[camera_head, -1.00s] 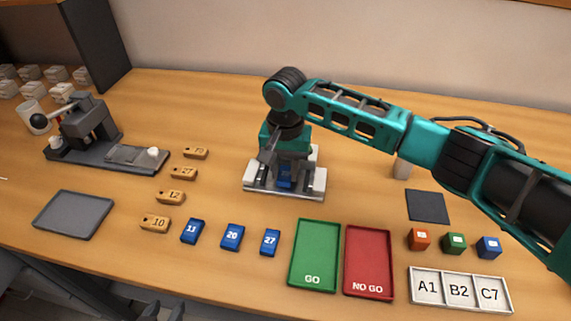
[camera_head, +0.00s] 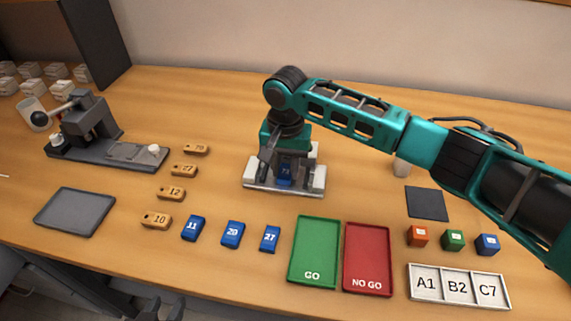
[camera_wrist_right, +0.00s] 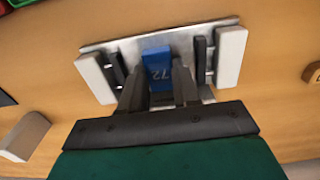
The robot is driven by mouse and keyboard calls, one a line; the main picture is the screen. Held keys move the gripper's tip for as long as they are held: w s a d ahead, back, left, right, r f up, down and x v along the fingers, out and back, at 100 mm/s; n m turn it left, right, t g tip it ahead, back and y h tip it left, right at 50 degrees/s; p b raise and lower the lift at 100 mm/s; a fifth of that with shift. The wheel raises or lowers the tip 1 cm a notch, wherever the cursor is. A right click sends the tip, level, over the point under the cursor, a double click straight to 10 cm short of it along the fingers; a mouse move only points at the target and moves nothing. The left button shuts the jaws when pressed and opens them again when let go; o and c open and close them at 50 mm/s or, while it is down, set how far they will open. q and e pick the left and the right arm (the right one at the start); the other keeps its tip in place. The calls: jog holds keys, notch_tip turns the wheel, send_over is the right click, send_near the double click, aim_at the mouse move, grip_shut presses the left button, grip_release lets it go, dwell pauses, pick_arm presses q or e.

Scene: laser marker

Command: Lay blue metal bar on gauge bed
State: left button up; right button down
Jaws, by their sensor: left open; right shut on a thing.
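A blue metal bar marked 72 (camera_head: 285,174) is in my right gripper (camera_head: 284,165) at the gauge bed, a grey metal plate (camera_head: 257,186) with white end blocks. In the right wrist view the bar (camera_wrist_right: 158,68) sits between the two dark fingers of my right gripper (camera_wrist_right: 160,92), between the dark inner jaws of the bed (camera_wrist_right: 100,47). The fingers hide part of it, and I cannot tell whether the bar touches the bed. My left gripper (camera_head: 165,311) shows only as dark, spread fingertips at the bottom edge, empty and away from the bed.
Several tan tags (camera_head: 156,221) and three blue bars (camera_head: 233,234) lie left of the green GO tray (camera_head: 293,269) and red NO GO tray (camera_head: 390,280). A grey clamp device (camera_head: 130,153) and dark tray (camera_head: 48,219) stand left. Coloured cubes (camera_head: 453,240) are right.

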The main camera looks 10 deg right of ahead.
jog(key=c, duration=0.7)
grip_release()
jog(key=shift+c, duration=0.2)
notch_tip(320, 180, up, 13)
jog(key=shift+s+f, duration=0.1)
